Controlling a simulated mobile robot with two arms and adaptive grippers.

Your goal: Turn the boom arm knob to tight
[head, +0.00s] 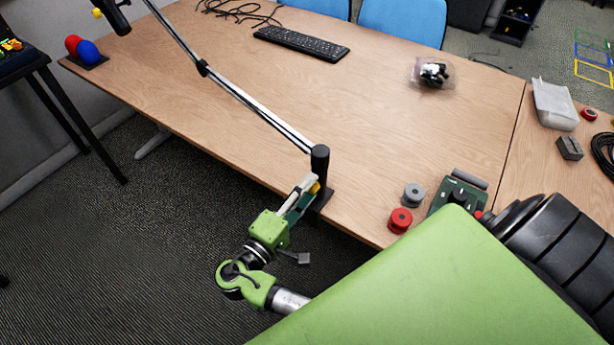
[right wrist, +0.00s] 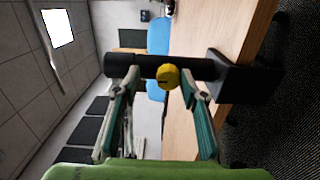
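The boom arm (head: 240,95) is a thin silver and black bar running from the upper left to a black upright post (head: 320,158) at the table's near edge. The yellow knob (head: 316,188) is on the post, partly hidden by my right gripper (head: 302,192). In the right wrist view, the knob (right wrist: 168,77) shows round in front of the black post (right wrist: 120,66). My right gripper (right wrist: 160,88) is open, with the knob between its fingertips and gaps visible on both sides. Whether the fingertips reach the knob in depth is unclear. My left gripper is not in view.
The wooden table (head: 370,140) holds a black keyboard (head: 302,43), a clear bag of dark items (head: 433,73), a red spool (head: 400,220), a grey spool (head: 413,195) and a dark green device (head: 457,195). The table middle is clear.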

